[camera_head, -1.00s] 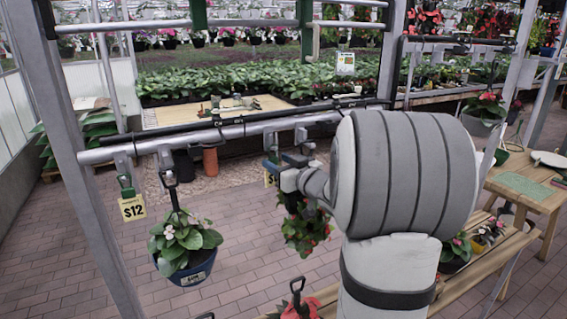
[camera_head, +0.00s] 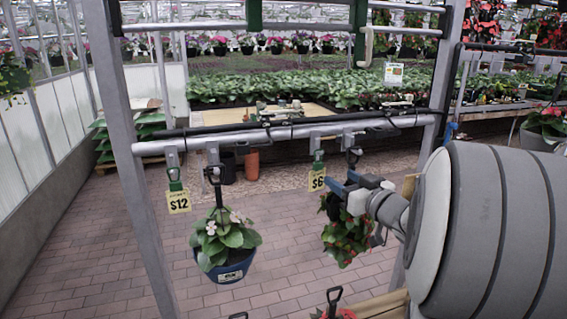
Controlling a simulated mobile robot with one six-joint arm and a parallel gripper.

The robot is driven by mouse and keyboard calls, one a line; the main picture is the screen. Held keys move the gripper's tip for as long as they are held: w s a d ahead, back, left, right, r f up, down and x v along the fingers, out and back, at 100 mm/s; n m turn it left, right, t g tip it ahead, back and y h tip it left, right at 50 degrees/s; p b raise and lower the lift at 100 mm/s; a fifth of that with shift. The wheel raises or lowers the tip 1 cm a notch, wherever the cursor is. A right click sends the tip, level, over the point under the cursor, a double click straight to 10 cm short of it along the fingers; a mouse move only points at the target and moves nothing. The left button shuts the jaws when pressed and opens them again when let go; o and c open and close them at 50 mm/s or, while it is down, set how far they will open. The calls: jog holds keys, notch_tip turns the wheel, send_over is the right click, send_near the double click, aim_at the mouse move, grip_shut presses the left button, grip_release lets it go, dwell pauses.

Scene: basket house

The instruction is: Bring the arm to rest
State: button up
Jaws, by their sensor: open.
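My arm reaches in from the right edge, its large grey links filling the lower right. My gripper (camera_head: 345,186) is at its end, small, with blue fingers, open and close in front of a hanging basket with red flowers (camera_head: 345,238). I see nothing held in it. Whether the fingers touch the plant or its hook cannot be told. Part of that basket is hidden behind my gripper and wrist.
A metal rail (camera_head: 290,133) on grey posts crosses ahead. A blue pot with a white-flowered plant (camera_head: 228,240) hangs from it, left of my gripper, near a $12 tag (camera_head: 179,202). A $6 tag (camera_head: 317,180) hangs beside my gripper. Brick floor is open at left.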

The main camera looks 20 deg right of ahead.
jog(key=s+a+f+m+g+h, duration=0.1)
jog(key=s+a+f+g, duration=0.3)
jog(key=s, duration=0.3)
jog(key=s+a+f+g+h, duration=0.1)
jog(key=s+a+f+g, duration=0.3)
jog(key=s+a, duration=0.3)
jog(key=s+a+f+m+g+h, duration=0.1)
jog(key=s+a+f+g, duration=0.4)
jog(key=s, duration=0.4)
jog(key=shift+a+m+g+h, duration=0.3)
jog(key=shift+a+g+h, duration=0.1)
jog(key=shift+a+g, duration=0.2)
